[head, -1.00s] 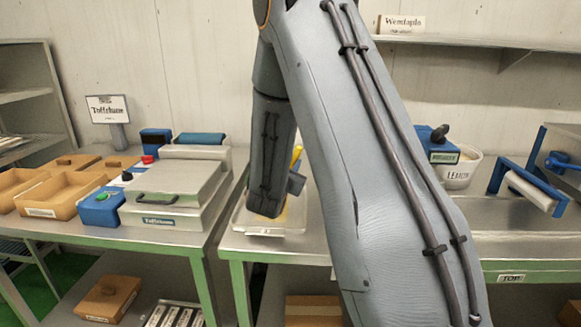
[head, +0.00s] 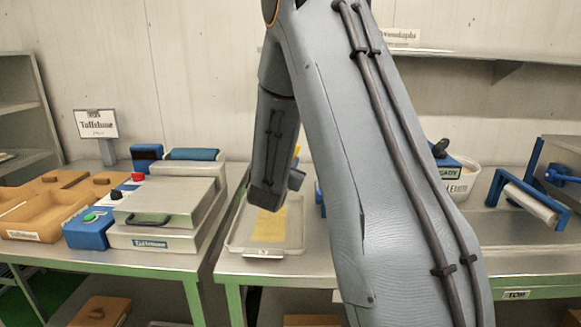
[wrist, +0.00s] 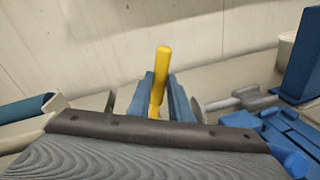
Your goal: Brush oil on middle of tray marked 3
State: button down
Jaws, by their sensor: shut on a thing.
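My gripper (wrist: 161,98) is shut on the yellow handle (wrist: 161,75) of a brush in the wrist view. The handle stands up between the two blue fingers. The brush's bristle end is hidden. In the head view my arm hides most of the gripper, and a bit of yellow handle (head: 297,151) shows behind the wrist. The shallow pale tray (head: 240,249) is below and behind my wrist at the left end of the right table. A yellow patch (head: 268,226) lies in its middle. Its front label (head: 263,253) is small and looks like a 3.
Left of the tray stands a grey press with a handle (head: 160,200), beside blue button boxes (head: 88,228) and brown bins (head: 35,215). To the right are a white tub (head: 465,180) and a blue roller frame (head: 530,190).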

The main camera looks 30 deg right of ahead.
jog(key=shift+r+p, duration=0.75)
jog(key=shift+r, duration=1.25)
